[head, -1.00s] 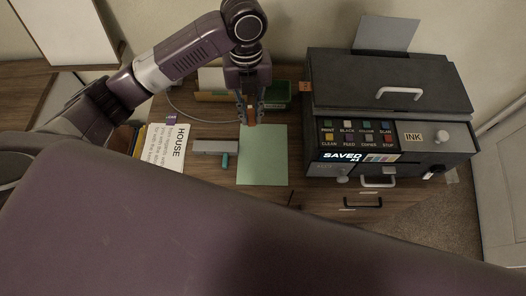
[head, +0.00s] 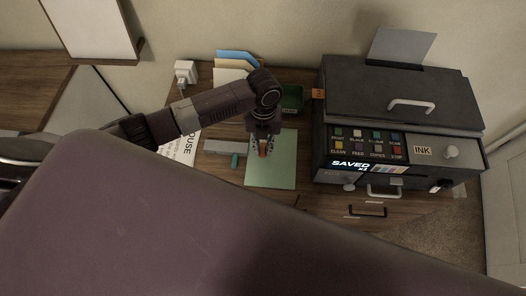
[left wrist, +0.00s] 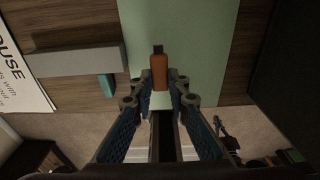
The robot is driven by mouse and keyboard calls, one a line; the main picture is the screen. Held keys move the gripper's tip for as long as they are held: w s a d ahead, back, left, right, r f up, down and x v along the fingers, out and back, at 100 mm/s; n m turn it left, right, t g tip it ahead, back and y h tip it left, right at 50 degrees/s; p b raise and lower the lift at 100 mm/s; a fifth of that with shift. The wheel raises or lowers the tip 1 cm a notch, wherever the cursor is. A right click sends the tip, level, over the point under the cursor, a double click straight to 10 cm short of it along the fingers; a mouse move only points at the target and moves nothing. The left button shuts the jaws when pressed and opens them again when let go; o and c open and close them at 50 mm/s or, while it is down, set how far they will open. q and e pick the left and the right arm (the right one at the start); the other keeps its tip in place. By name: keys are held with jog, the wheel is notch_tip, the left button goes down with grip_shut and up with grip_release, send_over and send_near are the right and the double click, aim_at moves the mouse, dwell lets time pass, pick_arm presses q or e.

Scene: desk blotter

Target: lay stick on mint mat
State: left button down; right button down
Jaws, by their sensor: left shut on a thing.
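An orange stick (left wrist: 160,72) with a dark tip is between the fingers of my left gripper (left wrist: 160,98), which is shut on it. In the head view the stick (head: 269,147) shows as a small orange patch at the fingertips of the left gripper (head: 263,149). The mint mat (head: 271,175) lies flat on the desk, and the gripper and stick are over its upper part. The mat also shows behind the stick in the left wrist view (left wrist: 199,45). I cannot tell whether the stick touches the mat. My right gripper is not in view.
A grey bar (head: 222,147) and a small teal block (head: 235,161) lie left of the mat. A dark printer (head: 400,110) stands close on the right. A green tray (head: 292,98) is behind. A sheet of printed paper (head: 184,150) lies at left.

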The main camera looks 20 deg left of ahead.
aim_at(263, 150)
pick_arm(q)
notch_tip(263, 150, down, 4)
jog(key=shift+r, duration=0.1)
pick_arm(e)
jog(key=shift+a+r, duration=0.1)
pick_arm(q)
jog(key=c, duration=1.9)
grip_release()
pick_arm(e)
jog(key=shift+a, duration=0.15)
pick_arm(q)
jog(key=shift+r, duration=0.3)
jog(key=r, duration=0.7)
jog(key=w+r+b, duration=0.1)
jog(key=r, duration=0.3)
jog(key=shift+w+a+r, duration=0.1)
jog(key=shift+a+r, duration=0.1)
jog(key=shift+r, duration=0.05)
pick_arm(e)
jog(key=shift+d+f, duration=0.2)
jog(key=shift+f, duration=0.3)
